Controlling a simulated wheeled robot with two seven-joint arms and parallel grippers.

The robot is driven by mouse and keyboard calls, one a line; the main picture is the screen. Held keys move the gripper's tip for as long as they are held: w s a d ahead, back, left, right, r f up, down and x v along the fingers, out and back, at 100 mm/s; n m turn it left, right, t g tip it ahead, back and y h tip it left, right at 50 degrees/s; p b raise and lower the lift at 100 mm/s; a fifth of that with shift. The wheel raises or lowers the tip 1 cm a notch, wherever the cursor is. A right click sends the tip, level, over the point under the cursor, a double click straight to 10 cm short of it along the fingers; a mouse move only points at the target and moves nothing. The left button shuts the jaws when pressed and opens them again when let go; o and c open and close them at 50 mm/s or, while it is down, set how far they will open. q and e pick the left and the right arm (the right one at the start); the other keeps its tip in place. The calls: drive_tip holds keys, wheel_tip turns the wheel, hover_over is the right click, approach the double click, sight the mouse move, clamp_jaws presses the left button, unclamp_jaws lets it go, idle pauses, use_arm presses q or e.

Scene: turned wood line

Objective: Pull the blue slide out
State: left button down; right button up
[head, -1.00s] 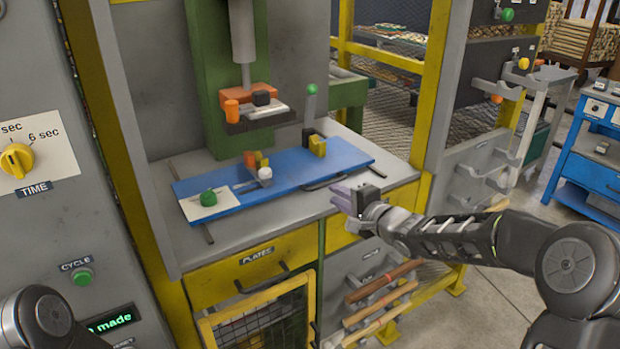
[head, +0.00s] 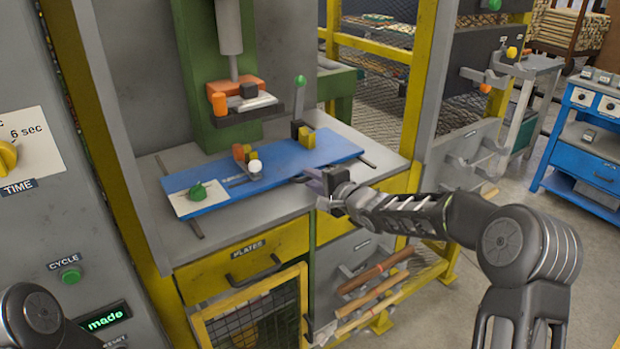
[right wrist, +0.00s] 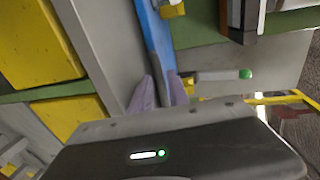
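The blue slide (head: 290,158) lies flat on the grey bench under the press in the head view. Its dark handle (head: 297,179) is on the front edge, partly hidden by my right gripper. My right gripper (head: 312,178) is at the right end of the handle. In the right wrist view, its two purple fingers (right wrist: 160,84) stand apart, with the blue slide (right wrist: 155,40) just beyond them. My left gripper is out of view; only part of my left arm shows at the bottom left.
The green press with its orange head (head: 236,90) stands over the slide. A yellow post (head: 422,90) rises to the right. The yellow PLATES drawer (head: 245,262) is below the bench.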

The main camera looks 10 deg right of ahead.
drive_tip(key=shift+w+a+f, duration=0.15)
drive_tip(key=shift+w+a, duration=0.15)
drive_tip(key=shift+w, duration=0.3)
clamp_jaws()
idle(1.1)
